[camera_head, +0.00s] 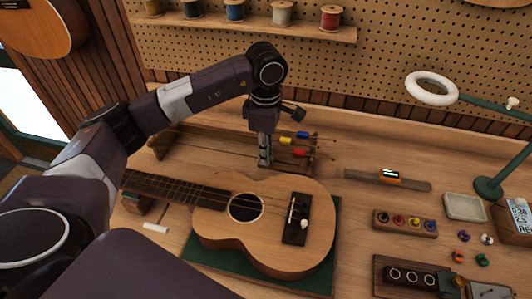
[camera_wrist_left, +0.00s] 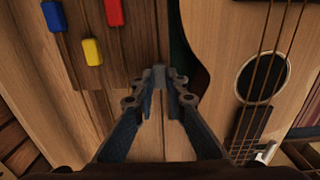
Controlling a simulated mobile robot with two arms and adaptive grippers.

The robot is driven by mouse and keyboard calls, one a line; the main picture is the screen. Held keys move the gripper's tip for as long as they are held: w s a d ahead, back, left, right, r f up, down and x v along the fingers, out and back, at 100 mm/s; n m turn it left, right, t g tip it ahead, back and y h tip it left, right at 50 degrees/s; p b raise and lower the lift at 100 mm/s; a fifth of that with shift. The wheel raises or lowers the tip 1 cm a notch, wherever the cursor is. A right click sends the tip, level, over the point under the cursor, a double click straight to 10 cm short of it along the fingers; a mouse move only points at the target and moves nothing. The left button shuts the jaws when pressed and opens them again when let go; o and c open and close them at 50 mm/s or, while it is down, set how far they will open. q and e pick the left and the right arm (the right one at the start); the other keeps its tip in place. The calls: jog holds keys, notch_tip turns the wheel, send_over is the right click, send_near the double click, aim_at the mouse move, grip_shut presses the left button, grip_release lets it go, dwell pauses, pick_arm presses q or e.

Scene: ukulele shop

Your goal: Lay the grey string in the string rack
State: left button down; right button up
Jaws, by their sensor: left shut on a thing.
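My left gripper (camera_head: 265,160) points down behind the ukulele, at the near side of the string rack (camera_head: 205,148). The left wrist view shows its fingertips (camera_wrist_left: 168,78) close together on a small grey piece, which I take to be the grey string; the fingers mostly hide it. The rack is a low wooden piece that also shows in the left wrist view (camera_wrist_left: 125,60). Strings with blue (camera_head: 302,134), yellow (camera_head: 285,141) and red (camera_head: 299,153) tags lie at its right part. My right gripper is not in view.
The ukulele (camera_head: 270,215) lies on a green mat (camera_head: 325,270) just in front of the rack. To the right are a tuner on a wooden strip (camera_head: 410,184), a peg block (camera_head: 405,223) and a green lamp (camera_head: 488,187). A pegboard wall stands behind.

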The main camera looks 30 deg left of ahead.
pick_arm(q)
jog(key=c, duration=1.8)
grip_release()
jog(key=shift+c, duration=0.2)
jog(key=shift+o, duration=1.3)
jog(key=shift+r, duration=0.15)
jog(key=shift+r+p, duration=1.7)
jog(key=shift+r, duration=1.65)
